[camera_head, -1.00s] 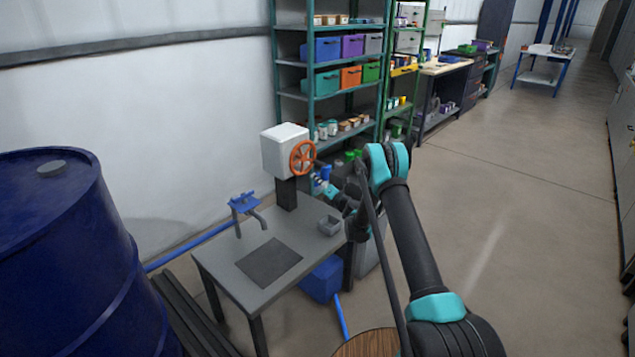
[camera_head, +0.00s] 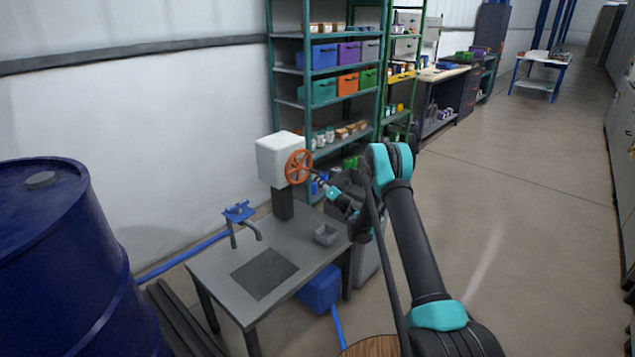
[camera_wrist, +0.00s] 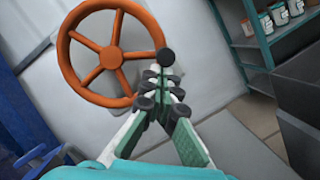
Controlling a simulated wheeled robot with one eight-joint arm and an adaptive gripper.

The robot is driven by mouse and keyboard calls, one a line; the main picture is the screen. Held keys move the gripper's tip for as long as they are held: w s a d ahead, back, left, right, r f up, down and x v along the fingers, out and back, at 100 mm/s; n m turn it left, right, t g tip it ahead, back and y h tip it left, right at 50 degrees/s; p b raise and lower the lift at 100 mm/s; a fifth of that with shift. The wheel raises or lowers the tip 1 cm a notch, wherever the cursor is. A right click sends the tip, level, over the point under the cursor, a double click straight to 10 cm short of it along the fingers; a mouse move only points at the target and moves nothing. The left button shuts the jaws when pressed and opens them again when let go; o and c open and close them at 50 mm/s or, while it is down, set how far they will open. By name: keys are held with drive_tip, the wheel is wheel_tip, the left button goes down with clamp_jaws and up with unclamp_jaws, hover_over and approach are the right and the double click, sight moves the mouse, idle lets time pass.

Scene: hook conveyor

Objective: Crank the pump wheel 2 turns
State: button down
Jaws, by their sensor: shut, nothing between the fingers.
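The orange spoked pump wheel (camera_head: 299,167) is on the side of a white box (camera_head: 278,160) on a dark post. In the wrist view the wheel (camera_wrist: 111,57) fills the upper left, and a dark round knob (camera_wrist: 166,57) shows at its right rim. My gripper (camera_head: 321,178) is just right of the wheel. In the wrist view its fingertips (camera_wrist: 160,84) are together, with nothing between them, just below the knob. I cannot tell whether they touch the knob or rim.
A blue drum (camera_head: 60,270) is at the left. Shelves (camera_head: 323,105) stand behind. Open floor (camera_head: 500,220) lies to the right.

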drive_tip(key=shift+w+d+r+n, duration=0.1)
drive_tip(key=shift+w+r+n, duration=0.05)
drive_tip(key=shift+n, duration=0.25)
drive_tip(key=n, duration=0.1)
drive_tip(key=r+n+y, duration=0.1)
drive_tip(key=n, duration=0.1)
drive_tip(key=shift+w+d, duration=0.35)
drive_tip(key=shift+w, duration=0.05)
wheel_tip(320, 180, up, 11)
drive_tip(key=s+a+n+g+y, duration=0.1)
drive_tip(key=n+g, duration=0.5)
drive_tip(key=n, duration=1.7)
drive_tip(key=shift+s+a+f+g+y, duration=0.2)
drive_tip(key=shift+s+a+g+y, duration=0.15)
drive_tip(key=shift+s+y, duration=0.45)
drive_tip(key=shift+w, duration=0.15)
